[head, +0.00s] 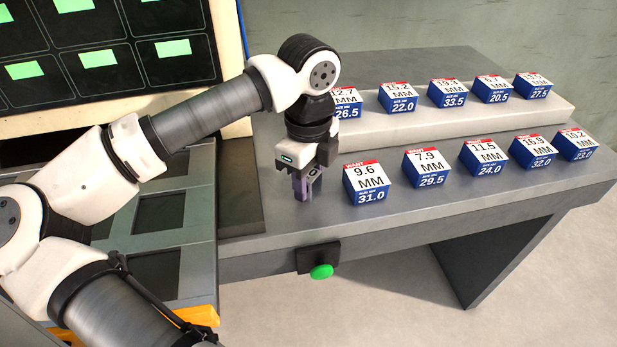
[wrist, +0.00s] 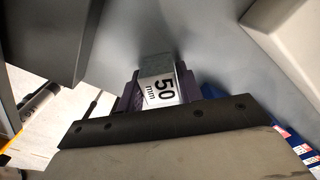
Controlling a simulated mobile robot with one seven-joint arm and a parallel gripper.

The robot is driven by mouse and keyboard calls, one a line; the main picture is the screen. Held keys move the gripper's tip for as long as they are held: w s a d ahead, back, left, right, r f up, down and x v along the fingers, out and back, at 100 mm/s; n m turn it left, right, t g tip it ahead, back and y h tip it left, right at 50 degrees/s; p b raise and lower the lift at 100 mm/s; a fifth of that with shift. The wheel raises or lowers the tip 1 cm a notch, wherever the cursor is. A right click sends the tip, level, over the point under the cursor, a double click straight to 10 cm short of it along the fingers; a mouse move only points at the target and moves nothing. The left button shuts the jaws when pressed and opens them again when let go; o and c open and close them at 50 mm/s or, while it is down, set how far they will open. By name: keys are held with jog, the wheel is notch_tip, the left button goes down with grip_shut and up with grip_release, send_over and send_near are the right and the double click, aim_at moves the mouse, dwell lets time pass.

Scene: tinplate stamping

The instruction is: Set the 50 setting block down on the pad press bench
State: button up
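The 50 setting block (wrist: 158,88) is a small grey block with a white face marked "50 mm" in the wrist view. My gripper (wrist: 160,92) has its dark fingers on both sides of the block and is shut on it. In the head view my gripper (head: 303,192) points down, low over the left part of the grey bench (head: 385,232). The block is mostly hidden by the fingers there. I cannot tell whether its underside touches the bench top.
Blue and white size blocks stand in two rows; the one marked 9.6 (head: 366,184) is just right of my gripper. The back row sits on a raised ledge (head: 420,125). A green button (head: 321,272) is on the bench front. A panel (head: 110,60) stands left.

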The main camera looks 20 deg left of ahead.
jog(key=o, duration=0.3)
jog(key=shift+r, duration=0.1)
notch_tip(320, 180, up, 12)
jog(key=shift+r, duration=0.1)
dwell(0.4)
